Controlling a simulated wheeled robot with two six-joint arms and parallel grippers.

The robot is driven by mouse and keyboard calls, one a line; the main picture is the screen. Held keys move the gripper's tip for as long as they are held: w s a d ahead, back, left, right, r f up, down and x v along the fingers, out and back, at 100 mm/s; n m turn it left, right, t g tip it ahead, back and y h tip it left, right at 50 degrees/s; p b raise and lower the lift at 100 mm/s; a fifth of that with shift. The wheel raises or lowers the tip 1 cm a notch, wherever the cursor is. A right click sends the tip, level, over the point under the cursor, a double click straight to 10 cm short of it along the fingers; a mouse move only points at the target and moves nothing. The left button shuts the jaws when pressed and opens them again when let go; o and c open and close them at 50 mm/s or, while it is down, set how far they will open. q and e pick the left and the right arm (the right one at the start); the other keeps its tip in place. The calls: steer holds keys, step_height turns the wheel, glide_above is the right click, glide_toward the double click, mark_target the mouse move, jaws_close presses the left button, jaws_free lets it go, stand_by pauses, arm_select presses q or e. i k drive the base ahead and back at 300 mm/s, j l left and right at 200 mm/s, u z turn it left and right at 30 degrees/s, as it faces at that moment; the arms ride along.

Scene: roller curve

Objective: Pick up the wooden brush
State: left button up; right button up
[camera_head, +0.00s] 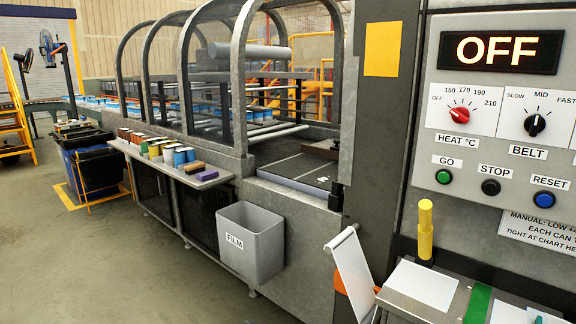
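I cannot pick out the wooden brush for certain. A small brown block (194,167) lies near the right end of the narrow shelf (218,181) on the machine's front, beside a purple block (207,175). It may be the brush, but it is too small to tell bristles. Neither of my grippers is in view.
Cans and small boxes line the shelf. A grey FILM bin (250,242) hangs below it. The control panel (500,110) reads OFF. A bench with a yellow handle (425,228) stands at right. Dark bins (90,160) stand at left. The floor (120,260) at front left is clear.

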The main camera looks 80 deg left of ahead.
mark_target(196, 168)
steer(key=u, duration=3.35)
